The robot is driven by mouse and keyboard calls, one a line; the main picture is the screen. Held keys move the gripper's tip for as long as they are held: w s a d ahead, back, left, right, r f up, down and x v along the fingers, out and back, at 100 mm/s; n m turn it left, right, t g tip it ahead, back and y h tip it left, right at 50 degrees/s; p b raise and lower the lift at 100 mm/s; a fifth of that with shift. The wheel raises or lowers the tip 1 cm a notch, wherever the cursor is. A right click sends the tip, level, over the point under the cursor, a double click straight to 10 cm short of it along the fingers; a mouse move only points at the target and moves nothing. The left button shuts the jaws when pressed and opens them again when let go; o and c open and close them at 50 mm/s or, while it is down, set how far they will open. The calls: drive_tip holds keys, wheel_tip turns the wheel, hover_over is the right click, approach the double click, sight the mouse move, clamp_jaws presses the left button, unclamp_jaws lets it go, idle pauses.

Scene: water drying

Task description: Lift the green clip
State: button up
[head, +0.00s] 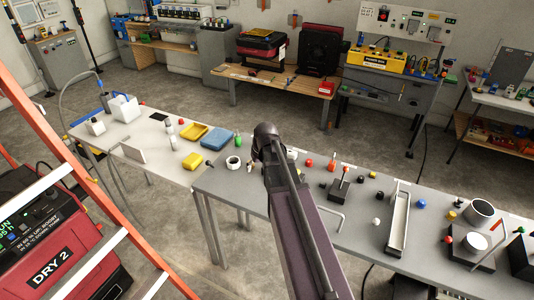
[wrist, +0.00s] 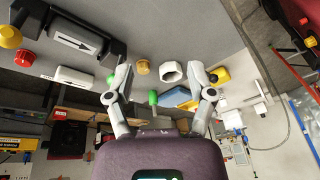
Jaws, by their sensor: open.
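My gripper (wrist: 158,72) is open in the wrist view, its two grey fingers spread wide over the grey tabletop. A small green piece (wrist: 153,98) shows between the fingers, apart from both. A second green piece (wrist: 109,79) is partly hidden beside the left finger. I cannot tell which of these is the green clip. In the head view, my dark wrist is over the middle of the table and the fingers are mostly hidden. A small green piece (head: 208,163) lies by the blue box there.
A white nut-like ring (wrist: 173,71), a tan knob (wrist: 143,66) and a yellow piece (wrist: 220,75) are close to the fingers. The blue box (head: 218,141) and yellow tray (head: 193,132) lie to the left. A white channel (head: 399,218) and several knobs are to the right.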

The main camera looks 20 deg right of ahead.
drive_tip(key=w+d+r+p, duration=0.1)
drive_tip(key=w+d+r, duration=0.1)
drive_tip(key=d, duration=0.3)
drive_tip(key=w+d+r+t+p, duration=0.1)
drive_tip(key=w+d+r, duration=0.1)
drive_tip(key=d, duration=0.3)
drive_tip(key=shift+w+m+t, duration=0.3)
drive_tip(key=shift+w, duration=0.55)
drive_tip(key=b+x, duration=1.2)
drive_tip(key=x, duration=0.1)
drive_tip(key=shift+w+d+f, duration=0.1)
drive_tip(key=shift+w+f, duration=0.05)
drive_tip(key=shift+f, duration=0.15)
clamp_jaws()
